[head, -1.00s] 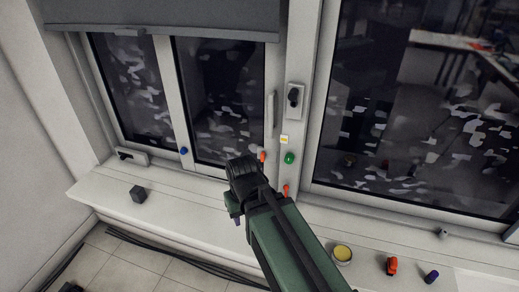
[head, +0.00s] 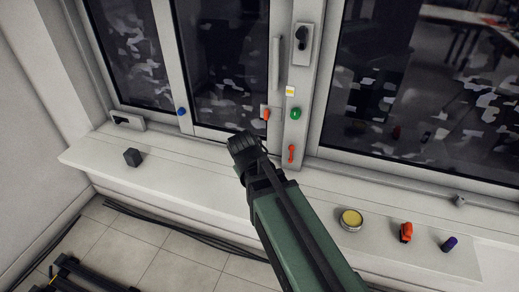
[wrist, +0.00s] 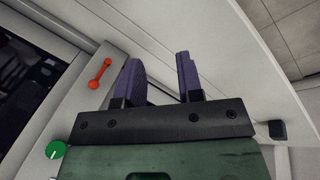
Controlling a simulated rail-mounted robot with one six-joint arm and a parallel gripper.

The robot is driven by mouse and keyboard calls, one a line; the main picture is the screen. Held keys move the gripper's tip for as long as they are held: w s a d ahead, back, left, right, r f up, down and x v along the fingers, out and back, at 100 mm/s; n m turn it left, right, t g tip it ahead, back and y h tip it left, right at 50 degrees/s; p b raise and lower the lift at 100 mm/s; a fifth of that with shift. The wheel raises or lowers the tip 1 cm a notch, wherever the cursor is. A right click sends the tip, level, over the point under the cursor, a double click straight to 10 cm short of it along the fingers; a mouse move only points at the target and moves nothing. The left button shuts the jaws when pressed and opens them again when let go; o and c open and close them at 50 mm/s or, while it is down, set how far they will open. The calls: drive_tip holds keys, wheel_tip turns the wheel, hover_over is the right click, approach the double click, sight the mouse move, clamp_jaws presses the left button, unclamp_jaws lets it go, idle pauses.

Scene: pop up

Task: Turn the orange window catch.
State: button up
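A small orange catch (head: 266,114) sits on a pale plate at the lower right of the left window's sash, in the head view. Below and right of it, a red-orange double-ended catch (head: 291,154) stands on the frame post. This double-ended catch also shows at the upper left of the wrist view (wrist: 100,73), left of my fingers and apart from them. My gripper (head: 243,143) is just below and left of both catches in the head view, its fingertips hidden there. In the wrist view my gripper (wrist: 160,70) has two purple fingers apart with nothing between them.
A green knob (head: 296,113) and a black handle (head: 301,38) are on the post. A blue knob (head: 182,111) is further left. On the sill stand a dark cube (head: 132,157), a yellow-topped tin (head: 351,219), an orange object (head: 406,232) and a purple one (head: 448,244).

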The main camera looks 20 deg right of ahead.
drive_tip(key=w+d+f+n+t+h+b, duration=0.2)
drive_tip(key=w+d+f+n+h+b, duration=0.25)
drive_tip(key=w+f, duration=0.2)
drive_tip(key=n+t+h+b, duration=0.35)
drive_tip(key=n+t, duration=0.65)
drive_tip(key=n, duration=1.2)
approach(266, 116)
drive_tip(key=w, duration=0.2)
drive_tip(key=shift+h, duration=0.3)
drive_tip(key=shift+s+d+f+p+x, duration=0.1)
drive_tip(key=shift+p+x, duration=0.05)
drive_tip(key=shift+x, duration=1.2)
drive_tip(key=shift+s+d+f+p+x, duration=0.1)
drive_tip(key=shift+x, duration=1.25)
drive_tip(key=shift+s+d+f+p+x, duration=0.1)
drive_tip(key=shift+d+p+x, duration=0.05)
drive_tip(key=shift+x, duration=1.2)
drive_tip(key=c, duration=0.6)
drive_tip(key=shift+o, duration=0.2)
drive_tip(key=n, duration=1.6)
drive_tip(key=shift+n, duration=0.25)
drive_tip(key=o, duration=0.4)
